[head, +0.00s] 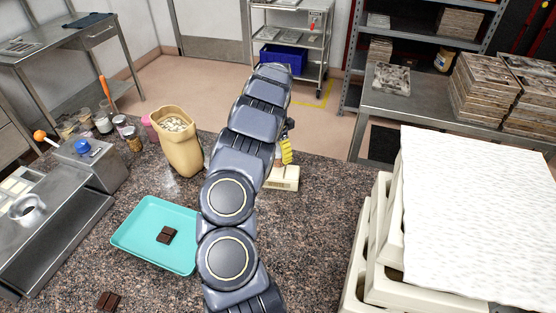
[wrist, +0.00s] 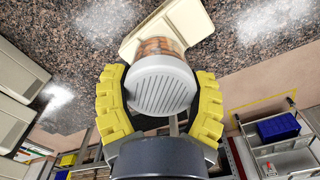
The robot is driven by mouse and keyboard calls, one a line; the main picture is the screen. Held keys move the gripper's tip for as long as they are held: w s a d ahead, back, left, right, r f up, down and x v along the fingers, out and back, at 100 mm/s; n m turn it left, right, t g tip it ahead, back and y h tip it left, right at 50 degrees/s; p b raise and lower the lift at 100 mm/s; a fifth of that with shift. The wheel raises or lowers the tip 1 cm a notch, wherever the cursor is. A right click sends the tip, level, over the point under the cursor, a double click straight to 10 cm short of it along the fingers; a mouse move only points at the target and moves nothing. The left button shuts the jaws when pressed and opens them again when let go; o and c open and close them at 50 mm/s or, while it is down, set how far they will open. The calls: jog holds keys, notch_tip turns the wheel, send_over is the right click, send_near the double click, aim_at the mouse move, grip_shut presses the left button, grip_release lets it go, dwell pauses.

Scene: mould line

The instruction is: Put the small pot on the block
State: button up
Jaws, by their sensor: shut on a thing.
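The small pot (wrist: 160,85) has a pale grey ribbed lid and brownish-orange contents. In the wrist view it sits between the yellow fingers of my gripper (wrist: 160,95), which is shut on it. The cream block (wrist: 190,18) lies just beyond the pot in that view, and the pot's far end overlaps it. In the head view the block (head: 287,184) rests on the speckled counter to the right of my arm. My gripper (head: 286,152) shows there only in part, just above the block. My arm hides most of the pot. I cannot tell whether pot and block touch.
A tan sack (head: 178,150) stands left of my arm, with several jars (head: 104,124) beyond it. A turquoise tray (head: 150,250) holds a chocolate piece. Stacked cream moulds (head: 372,245) under a white sheet (head: 475,210) fill the right. Counter right of the block is clear.

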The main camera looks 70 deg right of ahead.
aim_at(278, 160)
jog(key=shift+w+d+f, duration=0.15)
jog(key=shift+d+f, duration=0.15)
jog(key=shift+f, duration=1.7)
jog(key=shift+f, duration=0.2)
jog(key=o, duration=1.2)
jog(key=shift+c, duration=0.2)
jog(key=shift+r, duration=0.15)
